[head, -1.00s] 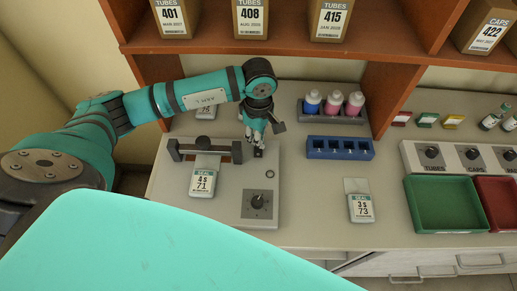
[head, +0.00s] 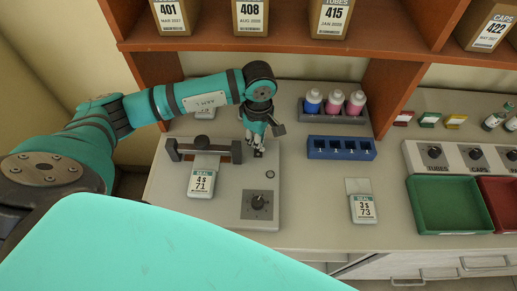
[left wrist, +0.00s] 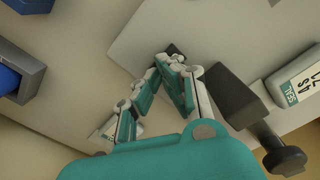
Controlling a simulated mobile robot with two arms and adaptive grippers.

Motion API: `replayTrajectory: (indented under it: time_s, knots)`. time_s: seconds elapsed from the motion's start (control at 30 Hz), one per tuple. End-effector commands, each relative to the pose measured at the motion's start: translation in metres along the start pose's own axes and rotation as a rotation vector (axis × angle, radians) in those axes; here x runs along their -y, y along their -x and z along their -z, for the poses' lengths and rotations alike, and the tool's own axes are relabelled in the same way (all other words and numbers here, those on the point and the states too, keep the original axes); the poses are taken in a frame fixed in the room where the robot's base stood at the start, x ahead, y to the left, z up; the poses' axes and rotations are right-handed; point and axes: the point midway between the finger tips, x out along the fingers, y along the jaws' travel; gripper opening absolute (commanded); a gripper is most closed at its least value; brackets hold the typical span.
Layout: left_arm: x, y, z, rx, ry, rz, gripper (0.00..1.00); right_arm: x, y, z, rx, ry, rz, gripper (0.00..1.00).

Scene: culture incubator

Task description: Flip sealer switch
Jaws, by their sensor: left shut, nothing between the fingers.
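The sealer (head: 226,208) is a pale flat machine on the counter, with a black sealing bar (head: 184,149) at its back left and a black dial (head: 258,202) at its front right. A small dark switch sits at its back right; in the left wrist view it shows as a dark piece (left wrist: 173,49) at the fingertips. My left gripper (head: 258,152) points down over it, fingers together and empty, partly hiding it. In the left wrist view the fingertips (left wrist: 172,60) are at the switch; I cannot tell whether they touch or which way it is set. My right gripper is not in view.
A pouch marked 71 (head: 202,183) lies at the sealing bar, and one marked 73 (head: 364,208) lies to the right. A blue rack (head: 341,155), a bottle rack (head: 335,117) and a green tray (head: 447,207) stand further right. A wooden shelf (head: 290,53) is behind and above.

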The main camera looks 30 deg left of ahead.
Motion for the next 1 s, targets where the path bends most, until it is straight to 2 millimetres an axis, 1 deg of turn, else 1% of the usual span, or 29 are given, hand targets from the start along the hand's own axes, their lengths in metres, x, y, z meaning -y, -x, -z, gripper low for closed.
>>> replayTrajectory:
  time_s: [0.37,0.53,1.0]
  knots:
    - [0.0,-0.007,0.0,0.0,0.0,0.001,0.0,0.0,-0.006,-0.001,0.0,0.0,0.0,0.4]
    - [0.0,-0.004,0.0,0.0,0.0,0.001,0.0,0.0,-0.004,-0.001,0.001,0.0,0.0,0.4]
    - [0.0,0.033,0.0,0.0,0.0,0.0,0.0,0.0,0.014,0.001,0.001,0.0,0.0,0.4]
